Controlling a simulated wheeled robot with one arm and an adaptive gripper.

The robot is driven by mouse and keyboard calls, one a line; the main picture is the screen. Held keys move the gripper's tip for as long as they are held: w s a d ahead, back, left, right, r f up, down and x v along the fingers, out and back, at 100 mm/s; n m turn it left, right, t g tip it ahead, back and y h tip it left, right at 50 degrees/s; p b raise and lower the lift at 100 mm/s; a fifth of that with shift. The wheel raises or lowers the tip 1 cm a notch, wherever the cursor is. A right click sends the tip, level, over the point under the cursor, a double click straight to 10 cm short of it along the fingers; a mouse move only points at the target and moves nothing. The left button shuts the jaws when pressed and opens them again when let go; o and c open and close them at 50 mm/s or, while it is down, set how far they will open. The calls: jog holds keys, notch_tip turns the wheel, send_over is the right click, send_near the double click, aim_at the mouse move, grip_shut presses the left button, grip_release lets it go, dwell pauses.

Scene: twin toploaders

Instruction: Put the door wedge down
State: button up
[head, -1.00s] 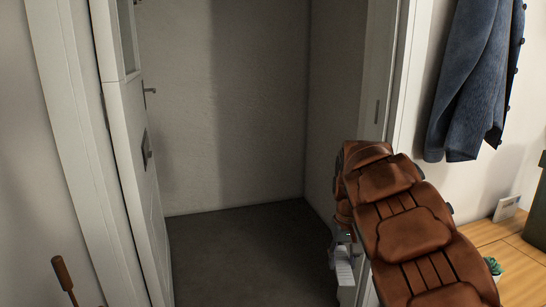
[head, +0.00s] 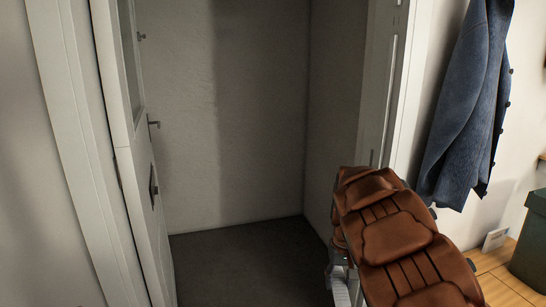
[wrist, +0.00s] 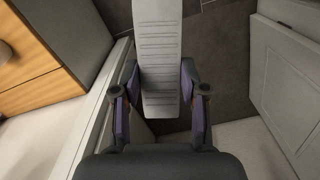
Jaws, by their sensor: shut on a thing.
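The door wedge (wrist: 160,50) is a light grey, ribbed, long piece. In the wrist view it sticks out between the fingers of my gripper (wrist: 157,95), which is shut on it. The dark grey floor (wrist: 216,65) shows beyond the wedge. In the head view, a pale part of the wedge (head: 341,292) shows at the lower middle, beside my brown arm. My arm hides most of the gripper there. I cannot tell how far the wedge is from the floor.
A white door (head: 140,160) stands open at the left of a doorway. Its right frame (head: 392,85) is close to my arm. A blue jacket (head: 462,110) hangs on the right wall above a wooden surface (head: 497,289) with a green box (head: 532,240). Floor inside the doorway (head: 240,262) is clear.

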aim_at(342, 288)
notch_tip(342, 288, up, 10)
jog(key=s+p, duration=0.1)
jog(key=p, duration=1.2)
jog(key=shift+s+d+p, duration=0.25)
jog(key=shift+s+p, duration=0.05)
jog(key=shift+p, duration=0.05)
dwell(0.5)
